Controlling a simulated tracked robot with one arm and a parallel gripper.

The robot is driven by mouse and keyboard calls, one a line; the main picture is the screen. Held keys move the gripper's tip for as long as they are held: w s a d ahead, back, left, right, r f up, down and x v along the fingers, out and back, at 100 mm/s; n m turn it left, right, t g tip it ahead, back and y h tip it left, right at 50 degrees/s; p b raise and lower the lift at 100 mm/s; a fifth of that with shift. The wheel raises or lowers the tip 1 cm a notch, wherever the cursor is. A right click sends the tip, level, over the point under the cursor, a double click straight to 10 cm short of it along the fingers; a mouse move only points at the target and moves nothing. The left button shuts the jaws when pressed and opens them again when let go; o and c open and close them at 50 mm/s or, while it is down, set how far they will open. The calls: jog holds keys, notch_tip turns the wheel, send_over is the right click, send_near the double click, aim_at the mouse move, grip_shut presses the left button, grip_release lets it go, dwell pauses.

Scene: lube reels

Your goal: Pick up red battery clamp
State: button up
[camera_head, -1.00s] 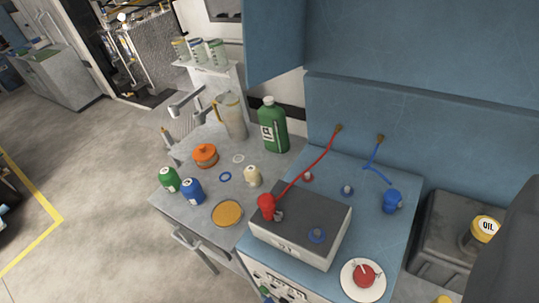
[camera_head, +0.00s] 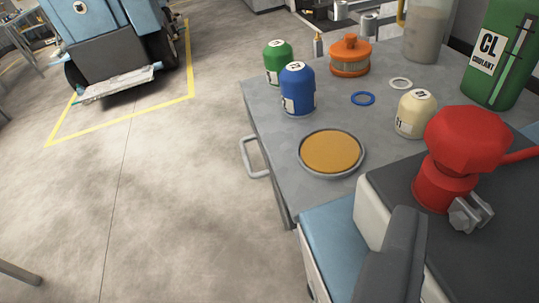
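The red battery clamp (camera_head: 458,150) stands upright on the dark top of the battery box (camera_head: 480,265) at the right of the view. It has a wide faceted red head, a narrower red body and grey metal jaws at its foot. A red cable runs from its head off the right edge. A dark grey part that looks like one finger of my gripper (camera_head: 403,230) shows at the bottom, left of and nearer than the clamp, with a gap between them. The other finger is not visible, so its opening is hidden. Nothing is seen holding the clamp.
Behind, a grey bench (camera_head: 262,95) holds a green bottle (camera_head: 278,62), a blue bottle (camera_head: 298,90), an orange filter (camera_head: 350,55), a cream bottle (camera_head: 415,113), a yellow-filled dish (camera_head: 331,152) and a green coolant jug (camera_head: 505,50). Open floor lies left.

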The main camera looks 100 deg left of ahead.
aim_at(482, 166)
jog(key=x, duration=0.3)
jog(key=b+x, duration=0.1)
jog(key=x, duration=0.4)
jog(key=shift+s+a+f, duration=0.2)
jog(key=shift+a+f, duration=0.1)
jog(key=shift+a, duration=0.15)
jog(key=shift+s+a+b+x, duration=0.1)
jog(key=shift+s+b+x, duration=0.2)
jog(key=shift+x, duration=1.05)
jog(key=shift+s+a+b+x, duration=0.15)
jog(key=shift+b+x, duration=0.25)
jog(key=shift+x, duration=0.95)
jog(key=c, duration=1.1)
